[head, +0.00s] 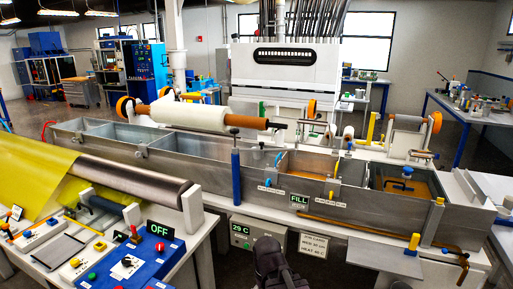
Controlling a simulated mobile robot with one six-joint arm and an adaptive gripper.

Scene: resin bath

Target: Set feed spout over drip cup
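My gripper (270,258) is a dark shape at the bottom middle of the head view, in front of the bath's control box. Its fingers cannot be made out, and I see nothing held in it. A brown pipe (370,238) runs along the bath's front right and bends down at its right end; it may be the feed line. A dark bent pipe (398,184), possibly the spout, lies over the amber resin in the right compartment. A yellow-topped handle (413,243) stands at the grey shelf (380,262). I cannot pick out the drip cup with certainty.
The long metal bath (190,160) crosses the view. Its front carries a "FILL" display (299,200) and a box reading 29 C (240,230). A blue post (236,175) stands before it. A control table with an "OFF" display (160,230) and a yellow sheet (30,165) fill the left.

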